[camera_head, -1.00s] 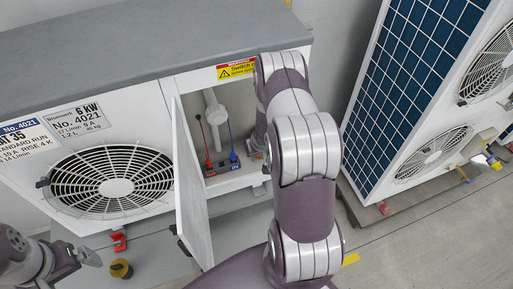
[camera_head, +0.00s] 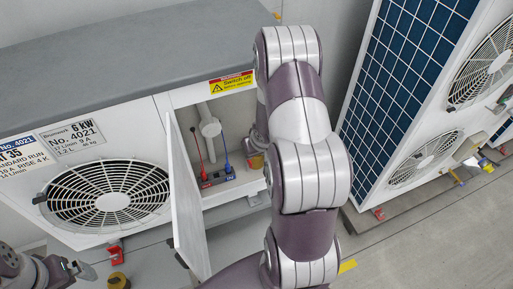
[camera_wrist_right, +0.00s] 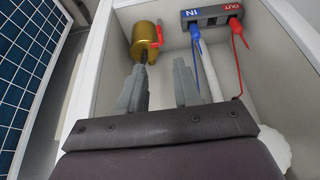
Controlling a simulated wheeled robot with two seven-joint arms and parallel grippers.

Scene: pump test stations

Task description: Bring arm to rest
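My right arm (camera_head: 300,150) rises through the middle of the head view, beside an open cabinet. Its gripper is mostly hidden behind the arm there. In the right wrist view my right gripper (camera_wrist_right: 159,88) has its two grey fingers apart with nothing held between them. The fingers point into the cabinet, near a brass cylinder (camera_wrist_right: 145,38) with a red part. My left gripper (camera_head: 76,269) is at the lower left of the head view, in front of the fan unit and small; its finger gap is unclear.
The cabinet door (camera_head: 187,205) stands open left of my right arm. Inside is a port block (camera_wrist_right: 211,15) with a blue plug (camera_wrist_right: 195,31) and a red plug (camera_wrist_right: 236,27). A blue panelled unit (camera_head: 405,75) stands right. Grey floor (camera_head: 430,240) is clear at lower right.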

